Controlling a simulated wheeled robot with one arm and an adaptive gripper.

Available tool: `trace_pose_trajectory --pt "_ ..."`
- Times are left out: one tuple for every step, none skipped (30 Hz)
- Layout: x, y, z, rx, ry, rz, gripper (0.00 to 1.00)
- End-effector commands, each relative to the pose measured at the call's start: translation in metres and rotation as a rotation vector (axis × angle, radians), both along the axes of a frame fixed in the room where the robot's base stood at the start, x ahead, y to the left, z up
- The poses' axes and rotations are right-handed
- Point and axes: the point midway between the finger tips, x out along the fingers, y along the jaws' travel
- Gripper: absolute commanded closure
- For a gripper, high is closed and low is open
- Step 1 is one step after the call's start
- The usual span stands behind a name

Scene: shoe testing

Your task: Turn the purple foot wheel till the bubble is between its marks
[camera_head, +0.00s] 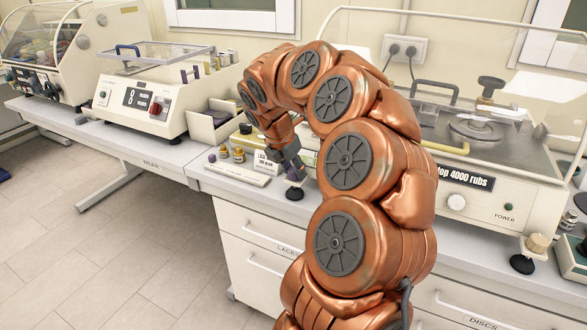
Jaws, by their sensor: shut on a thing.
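My gripper (291,168) points down at the front left foot of the large cream rubbing machine (500,205). It is shut on the purple foot wheel (297,175), of which only a small dark purple part shows between and below the fingers. The black foot pad (294,194) stands on the bench just under it. My copper arm hides much of the machine's left side. I cannot make out the bubble or its marks in this view.
A small white card (267,163) and amber bottles (239,155) stand left of my gripper, with a flat pale strip (237,174) in front. A cream tester (150,110) with a red switch stands further left. The machine's right foot (522,264) is near the bench edge.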

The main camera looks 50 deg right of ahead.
Motion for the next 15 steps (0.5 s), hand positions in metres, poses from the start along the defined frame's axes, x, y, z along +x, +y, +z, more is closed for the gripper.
trace_pose_trajectory --pt "-0.0001 -0.0009 0.0003 -0.001 0.003 -0.024 0.96" --pt "0.0000 -0.0012 0.0004 -0.001 0.004 -0.045 0.96" --pt "0.0001 -0.0013 0.0005 -0.001 0.005 -0.078 0.96" --pt "0.0002 -0.0017 0.0009 -0.003 0.005 -0.106 0.96" --pt "0.0003 -0.0016 0.0010 -0.002 0.005 -0.135 0.96" --pt "0.0005 -0.0016 0.0012 -0.002 0.003 -0.172 0.96" --pt "0.0007 -0.0017 0.0014 -0.002 0.003 -0.199 0.96" --pt "0.0011 -0.0014 0.0012 -0.002 0.003 -0.226 0.96" --pt "0.0015 -0.0014 0.0011 -0.003 0.003 -0.258 0.96" --pt "0.0017 -0.0012 0.0005 -0.003 0.002 -0.279 0.96" --pt "0.0017 -0.0010 0.0000 -0.001 0.003 -0.300 0.96" --pt "0.0019 -0.0011 -0.0002 -0.001 0.003 -0.323 0.96" --pt "0.0017 -0.0010 -0.0002 -0.001 0.003 -0.337 0.96" --pt "0.0018 -0.0008 -0.0002 -0.001 0.003 -0.349 0.96" --pt "0.0018 -0.0006 -0.0001 -0.001 0.003 -0.359 0.96"
